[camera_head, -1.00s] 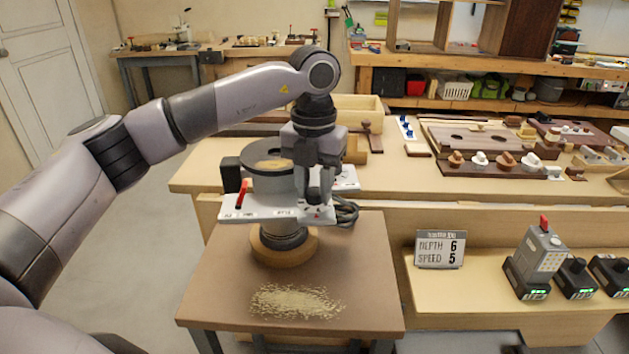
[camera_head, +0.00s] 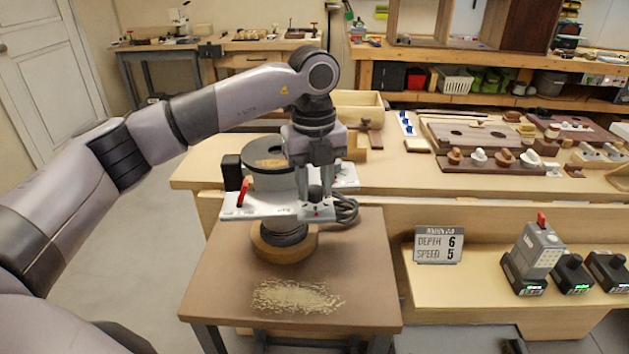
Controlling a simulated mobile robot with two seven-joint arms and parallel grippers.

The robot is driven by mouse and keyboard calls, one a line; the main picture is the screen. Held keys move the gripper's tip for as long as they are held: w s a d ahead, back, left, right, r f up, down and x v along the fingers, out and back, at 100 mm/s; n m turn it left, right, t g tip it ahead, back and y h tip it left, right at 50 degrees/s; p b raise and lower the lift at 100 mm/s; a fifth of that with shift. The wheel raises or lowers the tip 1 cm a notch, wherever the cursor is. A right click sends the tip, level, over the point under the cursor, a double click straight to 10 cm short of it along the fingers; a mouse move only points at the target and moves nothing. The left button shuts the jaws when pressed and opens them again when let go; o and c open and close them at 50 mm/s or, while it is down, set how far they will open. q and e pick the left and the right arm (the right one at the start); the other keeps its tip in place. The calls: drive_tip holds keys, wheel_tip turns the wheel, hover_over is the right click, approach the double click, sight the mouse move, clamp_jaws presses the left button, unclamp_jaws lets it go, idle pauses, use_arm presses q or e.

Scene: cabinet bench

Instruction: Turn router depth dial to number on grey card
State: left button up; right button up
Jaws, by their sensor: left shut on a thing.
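The router (camera_head: 268,182) stands upright on a brown table, with a white panel (camera_head: 262,212) around its body and a round wooden base below. My left gripper (camera_head: 317,200) points down over the right part of the white panel. It is shut on a small dark knob at the panel, which its fingers mostly hide. I take this knob to be the depth dial; its pointer and numbers are too small to read. The grey card (camera_head: 438,245) stands to the right and reads DEPTH 6, SPEED 5. My right gripper is not in view.
A small red lever (camera_head: 243,190) stands up on the panel's left part. Dark cables (camera_head: 345,210) loop at its right. Wood shavings (camera_head: 295,297) lie on the front of the brown table (camera_head: 222,290). A grey tool on a battery (camera_head: 536,255) and chargers stand far right.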

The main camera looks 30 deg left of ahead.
sight(314, 188)
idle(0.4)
use_arm(q)
drive_tip(key=o, duration=1)
drive_tip(key=shift+o, duration=0.2)
drive_tip(key=shift+r, duration=3.6)
drive_tip(key=shift+f, duration=0.1)
